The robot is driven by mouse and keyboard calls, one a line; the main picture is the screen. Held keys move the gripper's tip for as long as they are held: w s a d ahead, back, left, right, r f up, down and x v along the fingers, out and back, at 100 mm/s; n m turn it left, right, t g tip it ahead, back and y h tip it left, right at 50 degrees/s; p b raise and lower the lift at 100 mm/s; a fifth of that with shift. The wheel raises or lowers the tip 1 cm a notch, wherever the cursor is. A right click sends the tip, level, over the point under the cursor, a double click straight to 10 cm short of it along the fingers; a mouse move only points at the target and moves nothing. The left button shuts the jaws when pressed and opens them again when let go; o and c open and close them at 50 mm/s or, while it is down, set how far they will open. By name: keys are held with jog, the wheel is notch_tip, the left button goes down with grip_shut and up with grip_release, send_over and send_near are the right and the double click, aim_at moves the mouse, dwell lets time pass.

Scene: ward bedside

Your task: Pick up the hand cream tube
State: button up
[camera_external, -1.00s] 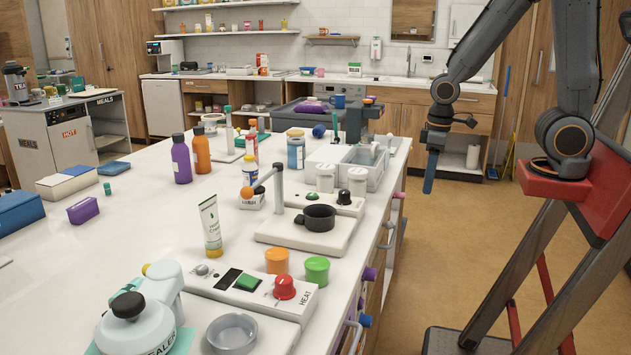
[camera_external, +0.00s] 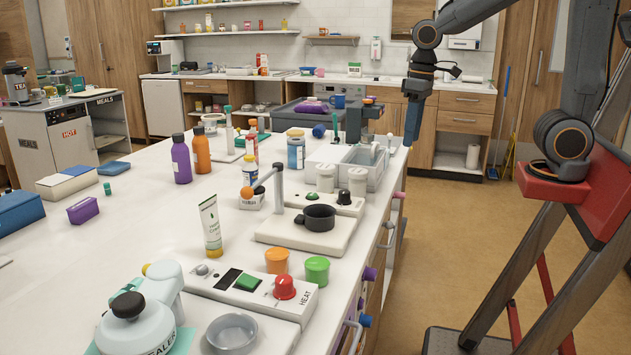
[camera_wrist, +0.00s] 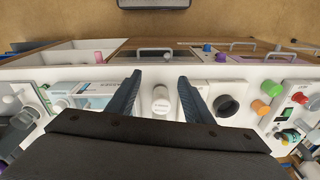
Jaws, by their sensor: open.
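The hand cream tube (camera_external: 211,226) is white with green print and a yellow-orange cap. It stands upright, cap down, on the white counter, left of the orange pot. I cannot make it out in the wrist view. My gripper (camera_external: 413,124) is at the counter's right edge, pointing down, well to the right of and beyond the tube. In the wrist view my gripper (camera_wrist: 160,88) shows its two dark fingers wide apart, with nothing between them in its grasp; a white jar top shows below in the gap.
A tall post (camera_external: 279,190) stands behind. Bare counter (camera_external: 130,235) lies left of the tube.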

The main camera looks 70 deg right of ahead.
jog(key=w+a+r+m+y+b, duration=0.15)
jog(key=w+a+m, duration=0.4)
jog(key=w, duration=0.75)
jog(key=w+a+r+m+y+b, duration=0.1)
jog(key=w+a+r+m+b, duration=0.15)
jog(key=w+a, duration=0.8)
jog(key=w+a+f+m+b, duration=0.1)
jog(key=w+a+f+m, duration=0.1)
jog(key=w+a, duration=0.3)
jog(key=w+a+f+m+y+b, duration=0.1)
jog(key=w+a+m, duration=0.3)
jog(key=a, duration=0.4)
jog(key=w+a+f+m+y+b, duration=0.1)
jog(key=w+a+f+m, duration=0.2)
jog(key=w+a, duration=0.2)
jog(key=shift+w+a+f+g, duration=0.1)
jog(key=shift+w+a+g, duration=0.1)
jog(key=shift+a, duration=0.4)
jog(key=shift+w+a+f+g, duration=0.1)
jog(key=shift+w+a, duration=0.05)
jog(key=shift+a, duration=0.4)
send_near(207, 246)
jog(key=shift+p+x, duration=0.7)
jog(key=shift+x, duration=1.55)
jog(key=c, duration=1.2)
